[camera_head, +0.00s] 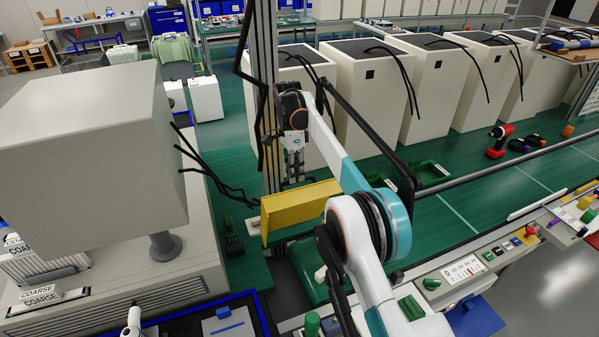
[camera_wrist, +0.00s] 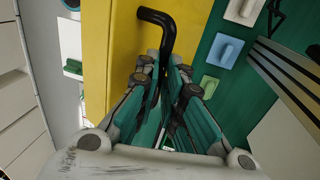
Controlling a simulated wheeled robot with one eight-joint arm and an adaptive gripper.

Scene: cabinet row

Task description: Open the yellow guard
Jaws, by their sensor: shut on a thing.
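The yellow guard (camera_head: 300,206) is a boxy panel standing over the green bench in the middle of the head view. In the wrist view its yellow face (camera_wrist: 120,55) fills the upper middle, with a bent black handle (camera_wrist: 160,20) on it. My gripper (camera_head: 295,172) points down just behind the guard's top edge in the head view. In the wrist view my gripper's (camera_wrist: 167,75) fingers are closed around the handle's straight part. The handle is hidden in the head view, and the fingers partly cover it in the wrist view.
A large beige box (camera_head: 80,160) stands at the left on a grey unit. White cabinets (camera_head: 370,90) with black cables line the back. A red drill (camera_head: 500,140) lies on the green bench at the right. A control panel (camera_head: 465,270) runs along the front right.

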